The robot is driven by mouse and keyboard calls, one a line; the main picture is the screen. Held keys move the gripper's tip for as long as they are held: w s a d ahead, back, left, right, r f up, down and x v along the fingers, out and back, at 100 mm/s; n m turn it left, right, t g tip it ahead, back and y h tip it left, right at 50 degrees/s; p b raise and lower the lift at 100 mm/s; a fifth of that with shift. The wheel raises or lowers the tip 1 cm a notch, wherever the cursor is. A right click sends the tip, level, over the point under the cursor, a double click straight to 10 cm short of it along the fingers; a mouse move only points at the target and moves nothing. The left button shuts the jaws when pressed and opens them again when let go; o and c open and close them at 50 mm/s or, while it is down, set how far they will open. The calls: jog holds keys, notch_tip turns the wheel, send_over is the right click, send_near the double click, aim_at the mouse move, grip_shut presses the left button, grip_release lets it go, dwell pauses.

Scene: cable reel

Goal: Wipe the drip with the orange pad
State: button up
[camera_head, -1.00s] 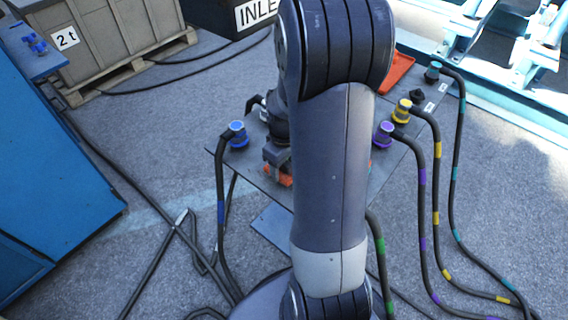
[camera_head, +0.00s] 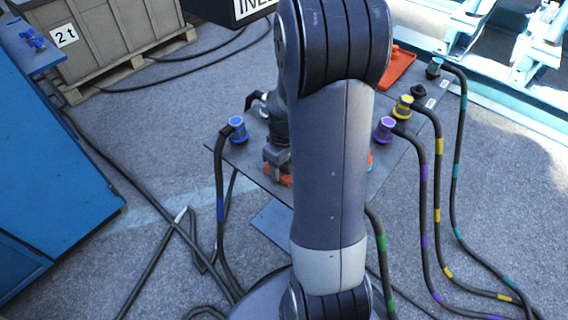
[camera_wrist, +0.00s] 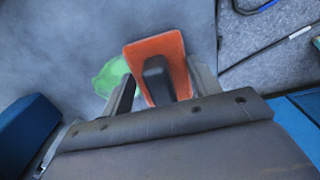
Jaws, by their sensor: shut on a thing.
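The orange pad (camera_wrist: 152,49) with its dark handle (camera_wrist: 158,80) is between the fingers of my gripper (camera_wrist: 160,72), which is shut on the handle. A green drip (camera_wrist: 108,76) lies on the grey table top beside the pad, on its left in the wrist view. The pad and the left finger cover part of the drip. I cannot tell whether the pad touches the surface. In the head view my gripper (camera_head: 276,160) is low over the table (camera_head: 262,178), with a bit of orange under it.
A blue plug (camera_head: 238,132) stands left of my gripper. Purple (camera_head: 384,130), yellow (camera_head: 402,108) and teal (camera_head: 434,68) plugs with cables stand on the right. An orange-red tray (camera_head: 398,66) lies at the back. A blue cabinet (camera_head: 55,170) is far left.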

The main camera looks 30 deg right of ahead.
jog(key=shift+w+d+r+p, duration=0.15)
jog(key=shift+w+d, duration=0.15)
jog(key=shift+d, duration=0.45)
jog(key=shift+w+d+f+p, duration=0.15)
jog(key=shift+w+d, duration=0.1)
jog(key=shift+d, duration=0.45)
jog(key=shift+w+d, duration=0.2)
jog(key=shift+d, duration=0.45)
jog(key=shift+w+d, duration=0.25)
jog(key=shift+d, duration=0.4)
jog(key=shift+w+d, duration=0.2)
jog(key=shift+d, duration=0.45)
jog(key=shift+w+d+r+p, duration=0.1)
jog(key=shift+w+d+p, duration=0.25)
jog(key=shift+d, duration=0.4)
jog(key=shift+w+d+p, duration=0.25)
jog(key=shift+d+p, duration=0.05)
jog(key=shift+d, duration=0.45)
jog(key=shift+s+a, duration=0.6)
jog(key=shift+a, duration=1.05)
jog(key=shift+s+a, duration=0.65)
jog(key=shift+a, duration=1.05)
jog(key=shift+s+a, duration=0.6)
jog(key=shift+a, duration=1.05)
notch_tip(320, 180, up, 6)
jog(key=p, duration=0.5)
jog(key=shift+d, duration=0.1)
